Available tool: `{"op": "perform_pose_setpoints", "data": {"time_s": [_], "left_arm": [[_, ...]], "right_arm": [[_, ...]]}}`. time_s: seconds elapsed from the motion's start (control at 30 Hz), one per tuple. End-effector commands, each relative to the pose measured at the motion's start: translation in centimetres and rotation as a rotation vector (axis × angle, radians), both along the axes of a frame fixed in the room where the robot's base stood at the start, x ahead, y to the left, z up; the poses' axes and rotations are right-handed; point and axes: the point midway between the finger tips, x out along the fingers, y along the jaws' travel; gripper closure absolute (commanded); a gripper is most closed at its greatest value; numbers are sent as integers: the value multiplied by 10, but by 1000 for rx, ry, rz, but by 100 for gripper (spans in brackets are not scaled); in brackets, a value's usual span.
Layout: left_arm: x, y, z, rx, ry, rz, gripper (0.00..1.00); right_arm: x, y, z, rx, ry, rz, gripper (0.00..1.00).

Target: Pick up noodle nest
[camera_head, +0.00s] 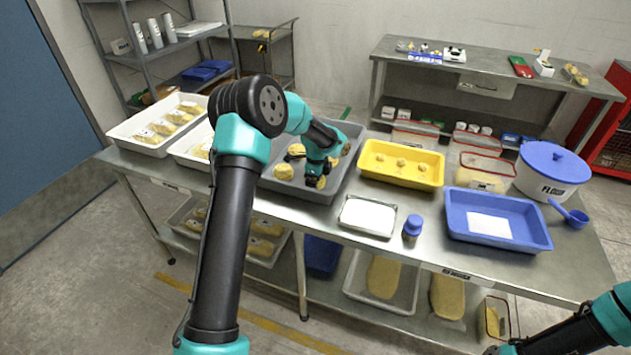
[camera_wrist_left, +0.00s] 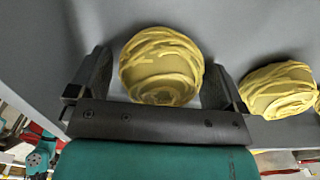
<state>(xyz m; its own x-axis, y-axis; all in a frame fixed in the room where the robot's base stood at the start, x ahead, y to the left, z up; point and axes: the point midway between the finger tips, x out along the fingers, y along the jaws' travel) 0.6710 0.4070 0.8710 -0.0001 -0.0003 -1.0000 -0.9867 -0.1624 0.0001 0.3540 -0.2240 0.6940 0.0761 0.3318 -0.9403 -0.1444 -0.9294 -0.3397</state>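A yellow noodle nest (camera_wrist_left: 160,68) sits between the two fingers of my left gripper (camera_wrist_left: 158,85) in the left wrist view. The fingers stand apart on either side of it, with a narrow gap showing at the left; contact at the right is hard to tell. A second nest (camera_wrist_left: 278,90) lies just right of the right finger. In the head view my left gripper (camera_head: 316,180) reaches down into the grey tray (camera_head: 345,140), where nests such as one at the left (camera_head: 284,172) lie. The gripper partly hides the others. My right arm shows at the lower right; its gripper is out of view.
A yellow tray (camera_head: 370,177) with small nests stands right of the grey tray. White trays (camera_head: 128,143) stand at the left.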

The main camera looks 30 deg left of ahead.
Motion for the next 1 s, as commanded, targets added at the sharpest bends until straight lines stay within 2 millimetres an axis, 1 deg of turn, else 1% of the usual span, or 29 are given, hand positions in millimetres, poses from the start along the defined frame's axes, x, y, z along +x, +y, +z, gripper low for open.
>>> {"op": "perform_pose_setpoints", "data": {"time_s": [0.03, 0.07, 0.43, 0.67, 0.77, 0.87, 1.0], "left_arm": [[0, 0, 0, 0, 0, 0, 9], [0, 0, 0, 0, 0, 0, 12], [0, 0, 0, 0, 0, 0, 47], [0, 0, 1, 0, -1, 0, 48], [0, 0, 4, 0, -2, 0, 48], [1, 0, 13, 0, -3, 0, 48], [1, 0, 34, 1, -4, 0, 48]], "right_arm": [[0, 0, 0, 0, 0, 0, 34], [0, 0, 0, 0, 0, 0, 34], [0, 0, 0, 0, 0, 0, 34], [0, 0, 0, 0, 0, 0, 34], [0, 0, 0, 0, 0, 0, 34], [0, 0, 0, 0, 0, 0, 34], [0, 0, 0, 0, 0, 0, 34]]}}
